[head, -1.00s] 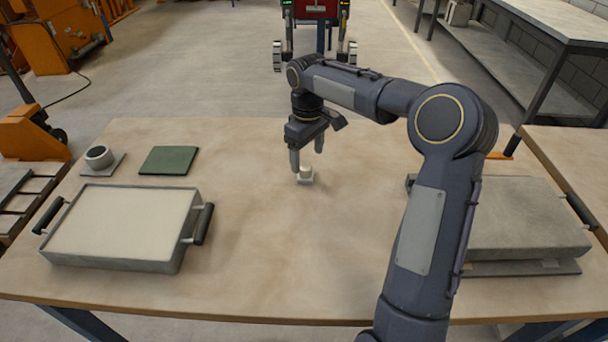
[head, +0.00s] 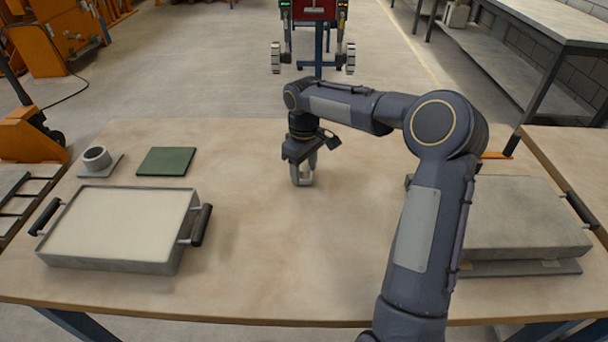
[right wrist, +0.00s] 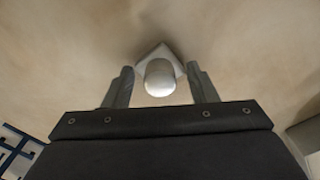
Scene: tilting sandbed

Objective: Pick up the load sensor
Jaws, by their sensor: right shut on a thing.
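The load sensor, by its look a small pale cylinder on a square base (right wrist: 160,78), is between the fingers of my right gripper in the right wrist view. In the head view, my right gripper (head: 303,174) points straight down at the middle of the table, its fingers at table height. It is shut on the sensor, which the fingers mostly hide in the head view. I cannot tell whether the base still touches the table. My left gripper is not in view.
A shallow tray of pale sand (head: 183,259) with black handles stands at left on the wooden table (head: 270,270). Behind it are a grey ring-like piece on a plate (head: 96,158) and a green mat (head: 166,161). A grey slab-like box (head: 525,217) lies at right.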

